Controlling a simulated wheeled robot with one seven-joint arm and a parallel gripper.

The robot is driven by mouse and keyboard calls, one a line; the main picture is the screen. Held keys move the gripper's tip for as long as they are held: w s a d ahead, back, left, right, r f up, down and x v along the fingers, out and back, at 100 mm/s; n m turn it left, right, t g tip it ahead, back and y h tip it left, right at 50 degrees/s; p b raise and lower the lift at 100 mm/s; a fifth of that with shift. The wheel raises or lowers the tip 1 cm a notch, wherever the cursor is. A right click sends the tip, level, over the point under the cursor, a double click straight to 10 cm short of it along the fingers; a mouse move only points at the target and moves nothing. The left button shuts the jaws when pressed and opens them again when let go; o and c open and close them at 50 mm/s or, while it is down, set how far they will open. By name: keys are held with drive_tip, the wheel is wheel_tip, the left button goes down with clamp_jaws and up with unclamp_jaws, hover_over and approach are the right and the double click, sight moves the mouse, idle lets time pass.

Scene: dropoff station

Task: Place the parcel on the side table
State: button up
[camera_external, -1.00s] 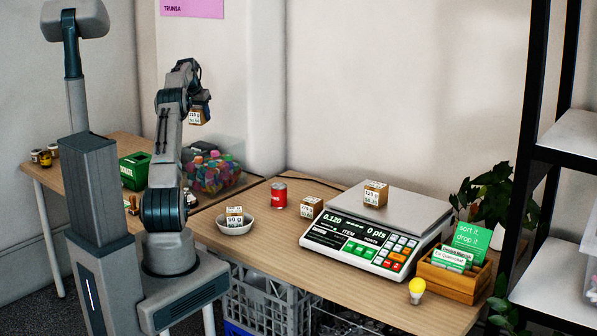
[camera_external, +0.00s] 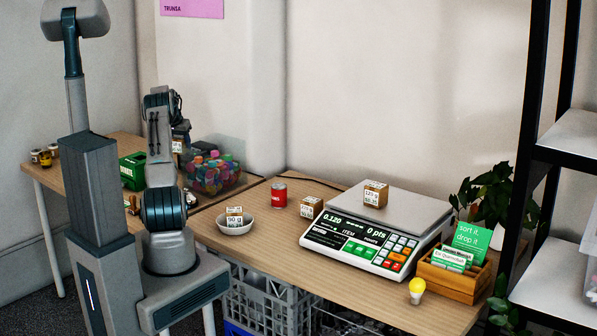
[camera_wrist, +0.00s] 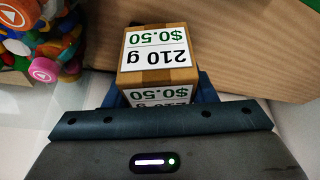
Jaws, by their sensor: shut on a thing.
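A small brown parcel (camera_wrist: 157,60) with white labels reading 210 g and $0.50 is in my gripper (camera_wrist: 160,90) in the wrist view. My gripper is shut on it; the fingers are mostly hidden behind the parcel and the gripper body. In the external view the parcel (camera_external: 178,147) shows partly behind my arm, in front of the wall and left of the bin of colourful caps. The wooden side table (camera_external: 122,150) stands at the left. The wrist view shows a wooden surface (camera_wrist: 250,50) beyond the parcel.
A clear bin of colourful caps (camera_external: 215,174) and a green box (camera_external: 133,171) stand on the left table. Small jars (camera_external: 45,157) sit at its far left. The other table holds a scale (camera_external: 372,230) with a parcel on it, a red can (camera_external: 279,195) and a bowl (camera_external: 235,226).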

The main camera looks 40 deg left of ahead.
drive_tip(key=shift+f, duration=5.3)
drive_tip(key=o, duration=0.8)
drive_tip(key=shift+o, duration=0.2)
drive_tip(key=shift+p, duration=0.35)
drive_tip(key=r, duration=0.6)
drive_tip(key=s+r, duration=0.1)
drive_tip(key=r, duration=0.3)
drive_tip(key=shift+d+b, duration=0.25)
drive_tip(key=shift+b, duration=0.15)
